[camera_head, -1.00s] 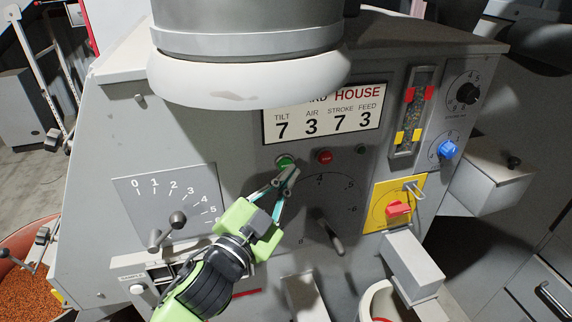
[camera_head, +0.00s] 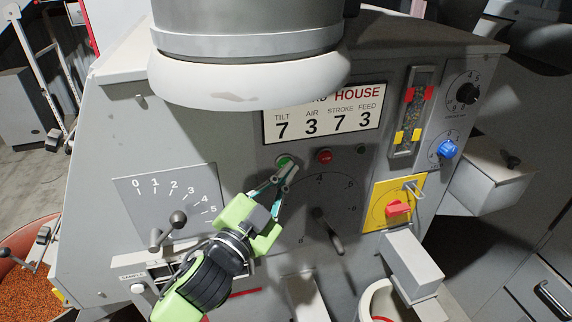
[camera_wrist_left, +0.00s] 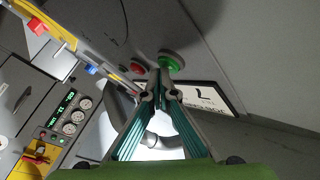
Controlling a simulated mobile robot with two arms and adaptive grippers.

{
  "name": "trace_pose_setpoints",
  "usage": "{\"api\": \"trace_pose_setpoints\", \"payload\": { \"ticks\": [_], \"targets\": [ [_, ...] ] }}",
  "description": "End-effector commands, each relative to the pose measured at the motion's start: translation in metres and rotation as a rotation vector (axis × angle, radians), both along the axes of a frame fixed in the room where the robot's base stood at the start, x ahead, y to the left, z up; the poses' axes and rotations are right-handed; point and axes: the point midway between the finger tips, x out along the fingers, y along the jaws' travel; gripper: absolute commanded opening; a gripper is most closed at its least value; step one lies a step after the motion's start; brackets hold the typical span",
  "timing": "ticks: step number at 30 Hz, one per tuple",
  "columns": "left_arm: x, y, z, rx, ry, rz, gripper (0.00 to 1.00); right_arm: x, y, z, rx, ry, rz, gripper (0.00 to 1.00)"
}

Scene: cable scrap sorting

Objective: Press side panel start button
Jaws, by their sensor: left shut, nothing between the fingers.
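The green start button (camera_head: 284,161) sits on the grey side panel (camera_head: 220,130), below the white settings plate. My left gripper (camera_head: 290,168) is shut and empty, with its fingertips at the button's lower edge in the head view. In the left wrist view the green button (camera_wrist_left: 171,62) shows just beyond the shut fingertips (camera_wrist_left: 160,92). I cannot tell whether the tips touch it. My right gripper is in neither view.
A red button (camera_head: 324,156) and a small dark green one (camera_head: 360,150) sit to the right of the start button. A dial lever (camera_head: 328,230) is below right, and a red switch on a yellow plate (camera_head: 378,205) is farther right. A ball-ended lever (camera_head: 176,220) stands left of my gripper.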

Motion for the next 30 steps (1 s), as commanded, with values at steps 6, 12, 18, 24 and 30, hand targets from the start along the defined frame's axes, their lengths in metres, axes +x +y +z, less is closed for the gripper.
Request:
{"api": "trace_pose_setpoints", "payload": {
  "ticks": [6, 12, 18, 24, 30],
  "targets": [
    [0.003, 0.001, 0.001, 0.001, -0.001, 0.001, 0.00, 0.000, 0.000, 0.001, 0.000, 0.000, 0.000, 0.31],
    [0.005, 0.002, 0.001, 0.001, -0.001, 0.001, 0.00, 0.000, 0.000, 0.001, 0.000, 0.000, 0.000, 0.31],
    [0.005, 0.002, 0.000, 0.000, -0.001, 0.002, 0.00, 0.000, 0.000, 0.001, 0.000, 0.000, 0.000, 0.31],
    [0.001, 0.001, 0.000, 0.000, 0.001, 0.002, 0.00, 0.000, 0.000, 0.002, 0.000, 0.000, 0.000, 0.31],
    [-0.009, -0.003, -0.001, -0.001, 0.001, 0.000, 0.00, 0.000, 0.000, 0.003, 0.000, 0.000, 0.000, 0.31]
  ]
}}
